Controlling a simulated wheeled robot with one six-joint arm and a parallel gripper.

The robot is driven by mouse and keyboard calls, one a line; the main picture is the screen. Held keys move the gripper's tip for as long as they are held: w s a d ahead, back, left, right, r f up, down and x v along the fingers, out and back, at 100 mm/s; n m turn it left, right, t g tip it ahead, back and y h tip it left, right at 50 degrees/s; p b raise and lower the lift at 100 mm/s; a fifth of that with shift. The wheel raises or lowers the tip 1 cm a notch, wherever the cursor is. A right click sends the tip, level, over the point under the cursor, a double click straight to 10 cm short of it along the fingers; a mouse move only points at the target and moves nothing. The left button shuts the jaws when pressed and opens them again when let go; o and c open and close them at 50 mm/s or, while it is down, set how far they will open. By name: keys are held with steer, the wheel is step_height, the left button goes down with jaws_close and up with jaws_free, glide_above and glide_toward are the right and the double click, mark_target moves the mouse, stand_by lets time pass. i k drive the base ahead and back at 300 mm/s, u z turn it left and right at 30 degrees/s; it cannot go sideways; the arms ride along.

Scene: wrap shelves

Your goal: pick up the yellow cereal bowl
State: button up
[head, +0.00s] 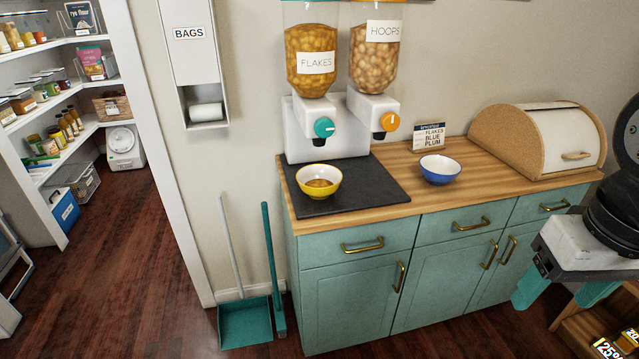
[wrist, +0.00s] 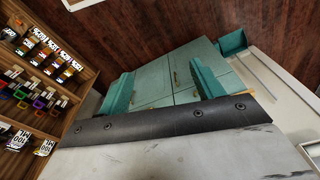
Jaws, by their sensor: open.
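The yellow cereal bowl (head: 319,182) stands upright on a dark mat (head: 345,200) on the wooden counter, below the FLAKES dispenser (head: 312,62). Some brown-orange cereal shows inside it. My gripper (head: 562,288) is at the far right in the head view, low in front of the cabinet and well away from the bowl. Its two teal fingers are apart with nothing between them. In the wrist view my gripper (wrist: 160,90) also shows its fingers spread, with the teal cabinet doors beyond. The bowl does not show in the wrist view.
A blue bowl (head: 440,169) stands right of the mat, near a small sign (head: 429,136). A bread box (head: 560,135) fills the counter's right end. A dustpan (head: 245,321) and brush stand left of the cabinet. A wooden rack (wrist: 40,75) with several labelled items is close to my gripper.

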mark_target(318, 182)
steer(key=u, duration=0.5)
steer(key=k, duration=0.6)
steer(key=u, duration=1)
steer(key=i, duration=1.45)
steer(key=z, duration=0.6)
